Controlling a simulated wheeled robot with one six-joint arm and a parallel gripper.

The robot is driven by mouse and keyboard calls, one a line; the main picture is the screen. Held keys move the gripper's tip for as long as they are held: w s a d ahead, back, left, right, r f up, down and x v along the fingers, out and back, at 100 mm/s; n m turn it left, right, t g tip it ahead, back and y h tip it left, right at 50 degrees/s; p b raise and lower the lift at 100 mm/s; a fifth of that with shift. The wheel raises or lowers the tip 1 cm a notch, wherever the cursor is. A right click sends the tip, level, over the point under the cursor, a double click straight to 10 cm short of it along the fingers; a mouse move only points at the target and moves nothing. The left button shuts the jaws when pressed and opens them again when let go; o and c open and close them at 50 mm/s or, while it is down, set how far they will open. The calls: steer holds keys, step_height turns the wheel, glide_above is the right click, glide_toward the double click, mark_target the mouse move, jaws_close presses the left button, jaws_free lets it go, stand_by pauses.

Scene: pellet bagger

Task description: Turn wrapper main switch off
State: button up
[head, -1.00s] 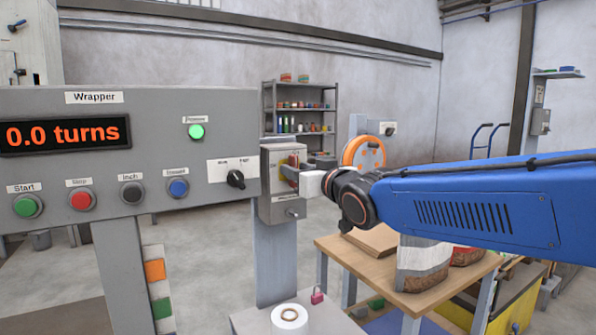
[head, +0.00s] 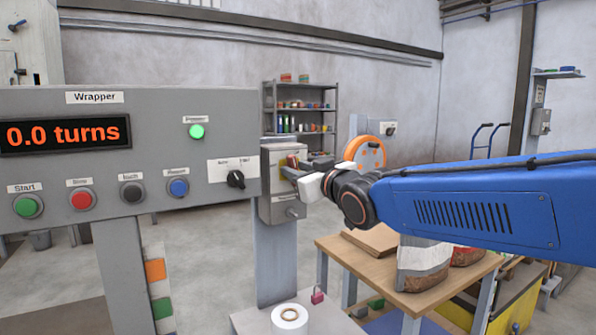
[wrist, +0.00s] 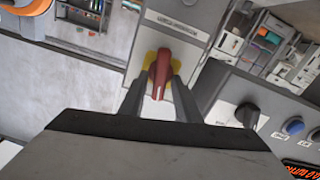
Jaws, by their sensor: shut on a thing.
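The wrapper main switch is a red rotary handle (wrist: 160,68) on a yellow plate (wrist: 150,60), on a grey box (head: 283,208) right of the Wrapper panel. In the wrist view the handle stands nearly upright in the picture, between my two fingers. My gripper (head: 289,170) is shut on it; the fingers also show in the wrist view (wrist: 159,98). In the head view the fingers hide most of the handle, and I cannot read its on/off marks.
The Wrapper panel (head: 75,165) has start, stop and other buttons, a black selector (head: 236,179), a lit green lamp (head: 196,131) and a "0.0 turns" display. A white roll (head: 290,318) and a wooden table (head: 340,256) stand nearby.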

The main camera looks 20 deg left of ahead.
steer(key=shift+s+a+f+n, duration=0.1)
steer(key=shift+f+n, duration=0.05)
steer(key=shift+n, duration=2.45)
steer(key=shift+s+a+f+n, duration=0.1)
steer(key=shift+f+n, duration=0.1)
steer(key=shift+n, duration=2.4)
steer(key=shift+s+f+n, duration=0.1)
steer(key=shift+f+n, duration=0.05)
steer(key=shift+n, duration=2.45)
steer(key=o, duration=0.7)
steer(key=v, duration=1.7)
steer(key=shift+s+d, duration=0.1)
steer(key=shift+s, duration=0.05)
